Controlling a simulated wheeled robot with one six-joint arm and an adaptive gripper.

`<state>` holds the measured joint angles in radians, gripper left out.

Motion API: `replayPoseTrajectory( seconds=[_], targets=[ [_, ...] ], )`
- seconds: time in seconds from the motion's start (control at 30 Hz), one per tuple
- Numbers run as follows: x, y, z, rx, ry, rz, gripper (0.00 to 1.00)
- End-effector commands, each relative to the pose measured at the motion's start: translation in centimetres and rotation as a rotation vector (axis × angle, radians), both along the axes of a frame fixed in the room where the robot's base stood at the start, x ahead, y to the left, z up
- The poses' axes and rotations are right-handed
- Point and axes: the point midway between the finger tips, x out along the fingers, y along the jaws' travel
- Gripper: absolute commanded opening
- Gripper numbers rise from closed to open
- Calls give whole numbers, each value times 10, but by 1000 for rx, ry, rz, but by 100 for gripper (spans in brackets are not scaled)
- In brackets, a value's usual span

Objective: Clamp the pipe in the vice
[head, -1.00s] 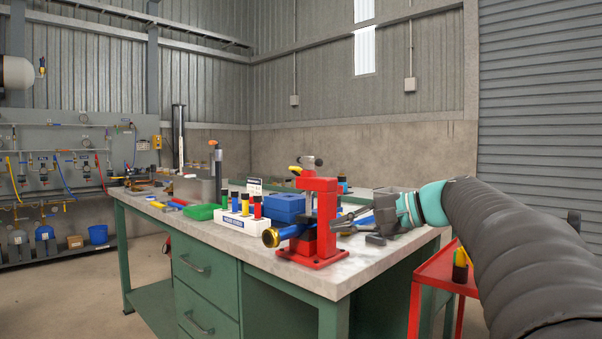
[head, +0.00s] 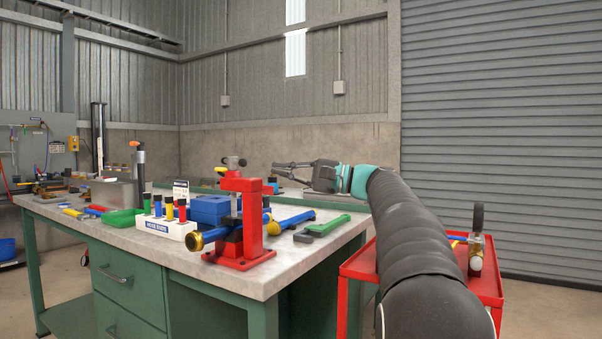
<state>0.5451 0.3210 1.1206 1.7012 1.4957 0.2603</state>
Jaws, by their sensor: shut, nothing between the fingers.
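The red vice (head: 255,222) stands upright on the near part of the grey workbench top. The pipe (head: 216,234) is blue with a brass-coloured end at the left. It lies across the vice, passing behind its red upright; a blue length with yellow bands shows on the right. The upright hides its middle, so I cannot tell whether the vice grips it. My gripper (head: 279,168) is shut and empty, pointing left, above and to the right of the vice, apart from it and the pipe.
A green-handled wrench (head: 322,227) lies right of the vice. A blue block (head: 209,209) and a white rack (head: 166,226) of coloured pieces stand left of it. A red cart (head: 488,282) with a brass fitting (head: 476,252) stands at the right.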

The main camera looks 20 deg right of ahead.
Motion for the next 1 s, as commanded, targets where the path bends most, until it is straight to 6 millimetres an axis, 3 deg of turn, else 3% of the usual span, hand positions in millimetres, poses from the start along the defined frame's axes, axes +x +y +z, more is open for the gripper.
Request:
replayPoseTrajectory(
  seconds=[0.13,0.4,1.0],
  targets=[
    [15,24,5,-1,-1,4,0],
    [9,55,10,0,0,1,0],
    [7,57,11,-1,-1,-15,0]
  ],
)
